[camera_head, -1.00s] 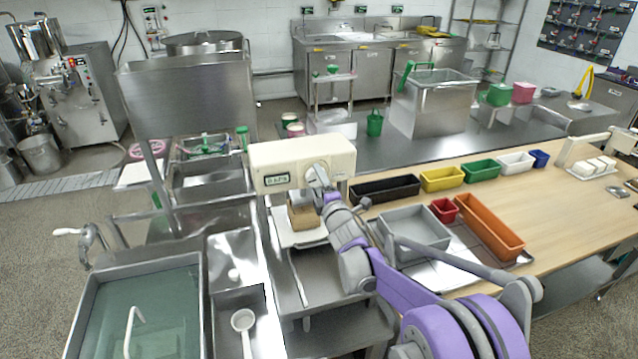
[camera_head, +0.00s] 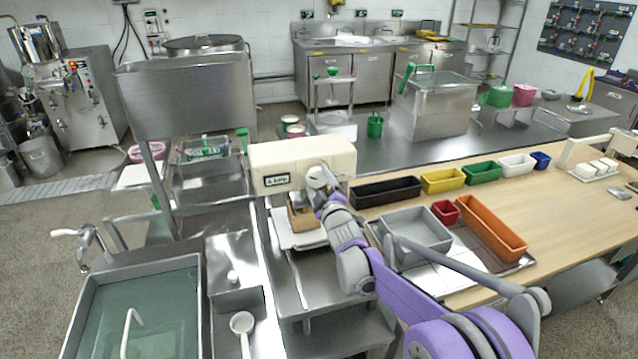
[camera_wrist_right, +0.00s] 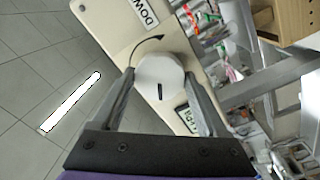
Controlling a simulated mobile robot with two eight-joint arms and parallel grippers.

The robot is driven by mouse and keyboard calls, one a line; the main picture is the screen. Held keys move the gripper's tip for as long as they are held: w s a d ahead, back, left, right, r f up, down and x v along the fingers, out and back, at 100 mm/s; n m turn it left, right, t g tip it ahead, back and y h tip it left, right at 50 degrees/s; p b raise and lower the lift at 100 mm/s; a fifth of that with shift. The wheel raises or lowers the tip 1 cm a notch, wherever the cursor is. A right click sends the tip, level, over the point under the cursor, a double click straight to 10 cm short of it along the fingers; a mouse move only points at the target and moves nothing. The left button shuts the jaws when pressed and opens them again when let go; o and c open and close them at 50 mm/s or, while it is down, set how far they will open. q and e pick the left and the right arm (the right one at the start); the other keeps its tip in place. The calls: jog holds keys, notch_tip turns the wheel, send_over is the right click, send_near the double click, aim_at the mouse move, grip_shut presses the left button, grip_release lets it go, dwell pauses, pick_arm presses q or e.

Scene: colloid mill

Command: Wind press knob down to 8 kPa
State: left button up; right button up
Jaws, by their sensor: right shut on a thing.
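The press is a cream box (camera_head: 296,158) at the middle of the head view, with a small green-edged display (camera_head: 277,180) on its front. The display digits are too small to read surely. The white round press knob (camera_head: 316,177) sits right of the display. My right gripper (camera_head: 324,186) is shut on it. In the right wrist view the knob (camera_wrist_right: 160,84) lies between the two fingers of my right gripper (camera_wrist_right: 165,80); its black mark points nearly straight down the picture. The display (camera_wrist_right: 188,119) is partly hidden by a finger. My left gripper is not in view.
A wooden box (camera_head: 303,216) stands under the press on a white plate. A grey bin (camera_head: 414,236) and an orange bin (camera_head: 492,229) lie right of my right arm. A water-filled sink (camera_head: 140,310) is at the front left.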

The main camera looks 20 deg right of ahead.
dwell(0.5)
jog(key=o, duration=1.3)
jog(key=shift+c, duration=0.2)
jog(key=s+b, duration=0.1)
jog(key=s, duration=1)
jog(key=shift+f, duration=0.15)
jog(key=shift+w, duration=0.1)
jog(key=s+a+f+m+g, duration=0.1)
jog(key=s+f+m+g, duration=0.2)
jog(key=s, duration=0.8)
jog(key=s+a+f+m+g, duration=0.1)
jog(key=s+f+m+g, duration=0.3)
jog(key=s+f, duration=0.4)
jog(key=s+f+m+g, duration=0.3)
jog(key=s+f+g, duration=0.2)
jog(key=s, duration=1.1)
jog(key=shift+a+f+m+g+p, duration=0.3)
jog(key=shift+a+g+p, duration=0.1)
jog(key=shift+g, duration=0.1)
